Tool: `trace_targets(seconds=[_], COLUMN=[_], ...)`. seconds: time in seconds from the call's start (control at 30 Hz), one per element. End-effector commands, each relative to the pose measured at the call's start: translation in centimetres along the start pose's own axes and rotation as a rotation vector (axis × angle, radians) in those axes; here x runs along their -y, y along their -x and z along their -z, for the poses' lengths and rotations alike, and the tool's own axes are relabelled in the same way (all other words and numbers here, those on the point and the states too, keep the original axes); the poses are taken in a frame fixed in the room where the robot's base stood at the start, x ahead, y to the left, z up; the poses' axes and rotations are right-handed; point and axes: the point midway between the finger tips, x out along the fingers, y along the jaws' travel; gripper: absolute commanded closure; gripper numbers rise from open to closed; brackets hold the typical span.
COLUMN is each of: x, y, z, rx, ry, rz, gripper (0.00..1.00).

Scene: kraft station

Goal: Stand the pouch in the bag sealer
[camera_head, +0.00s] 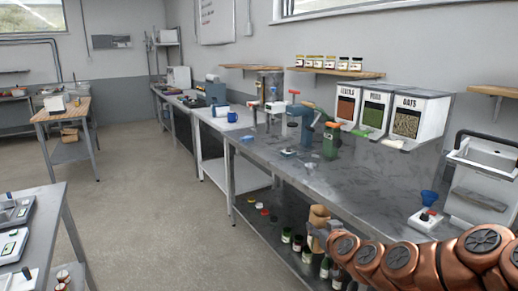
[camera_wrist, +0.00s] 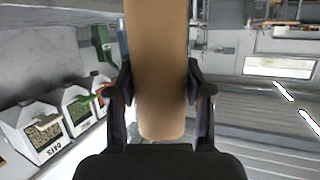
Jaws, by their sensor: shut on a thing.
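A tan kraft pouch (camera_wrist: 157,40) is between the two dark fingers of my gripper (camera_wrist: 158,88) in the wrist view. My gripper is shut on it, one finger along each side. In the head view the pouch (camera_head: 318,213) shows small in front of the steel bench's front edge, with my gripper (camera_head: 318,232) around its lower part. A white machine with a black bar handle (camera_head: 482,182) stands at the bench's right end. It may be the bag sealer, but I cannot tell for certain. The pouch is apart from it.
The steel bench (camera_head: 300,178) holds lentil, green and oats dispensers (camera_head: 419,117), teal and green hand presses (camera_head: 305,123), and a small white device with a blue funnel (camera_head: 428,212).

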Motion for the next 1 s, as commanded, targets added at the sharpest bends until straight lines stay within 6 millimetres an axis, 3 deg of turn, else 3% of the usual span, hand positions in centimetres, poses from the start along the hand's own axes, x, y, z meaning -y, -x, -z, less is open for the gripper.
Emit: trace_targets(seconds=[0.03, 0.2, 0.4, 1.0], x=[0.1, 0.1, 0.2, 0.1], y=[-0.7, -2.2, -3.1, -3.3], z=[-1.4, -4.5, -6.7, -7.2], rx=[0.008, 0.003, -0.014, -0.026], ry=[-0.005, -0.024, -0.033, -0.033], rz=[-0.021, -0.092, -0.141, -0.158], gripper=[1.0, 1.0, 1.0, 1.0])
